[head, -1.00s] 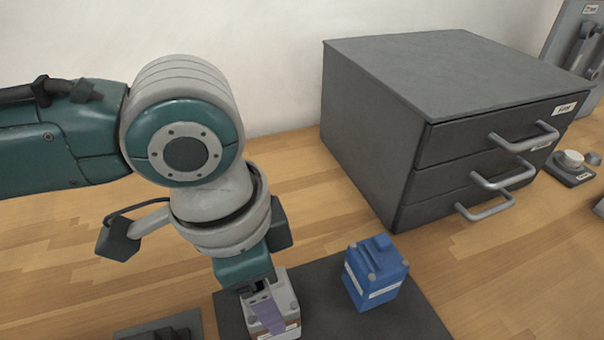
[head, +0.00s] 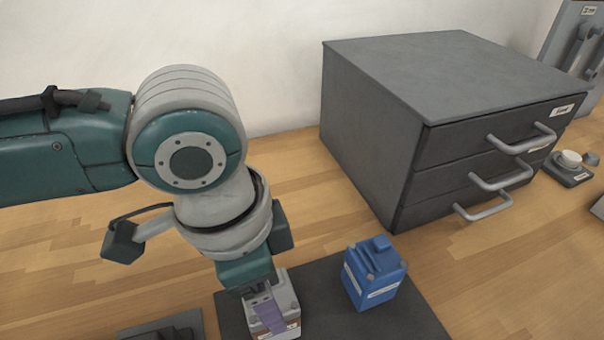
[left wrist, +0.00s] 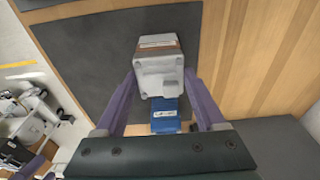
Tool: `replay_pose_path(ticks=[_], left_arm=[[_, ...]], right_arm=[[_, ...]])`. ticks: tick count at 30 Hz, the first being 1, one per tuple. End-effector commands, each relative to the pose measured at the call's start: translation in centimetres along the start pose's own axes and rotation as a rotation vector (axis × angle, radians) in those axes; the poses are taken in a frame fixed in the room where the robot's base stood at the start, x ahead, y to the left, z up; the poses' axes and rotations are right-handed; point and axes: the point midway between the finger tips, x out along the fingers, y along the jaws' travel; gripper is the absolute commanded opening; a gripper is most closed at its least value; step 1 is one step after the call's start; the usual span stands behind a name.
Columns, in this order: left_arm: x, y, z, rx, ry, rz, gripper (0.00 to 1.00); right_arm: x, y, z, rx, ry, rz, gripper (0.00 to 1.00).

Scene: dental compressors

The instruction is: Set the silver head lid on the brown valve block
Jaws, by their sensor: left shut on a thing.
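My left gripper (head: 262,300) points down, with its purple fingers on either side of the silver head lid (head: 287,302), shut on it. In the left wrist view the silver lid (left wrist: 158,75) sits between the fingertips. A thin strip of the brown valve block (left wrist: 158,48) shows along the lid's far edge, with a paler labelled body beyond it. I see no clear gap between lid and block, but most of the block is hidden under the lid.
A blue unit (head: 374,275) stands close to the right on the dark mat (head: 330,275). A dark drawer cabinet (head: 370,130) with protruding handles stands behind. A dark tray-like item (head: 165,328) lies at the front left. Open wood lies between mat and cabinet.

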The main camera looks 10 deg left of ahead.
Motion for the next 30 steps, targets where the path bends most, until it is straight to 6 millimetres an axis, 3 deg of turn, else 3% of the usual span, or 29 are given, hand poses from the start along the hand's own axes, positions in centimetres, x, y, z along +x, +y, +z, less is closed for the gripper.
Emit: replay_pose_path(ticks=[29, 30], left_arm=[[0.10, -0.01, 0.02, 0.000, 0.000, 0.000, 0.08], [0.10, -0.02, 0.03, 0.000, 0.000, 0.000, 0.74]], right_arm=[[-0.55, 0.00, -0.17, 0.000, 0.000, 0.000, 1.00], [-0.55, 0.00, -0.17, 0.000, 0.000, 0.000, 1.00]])
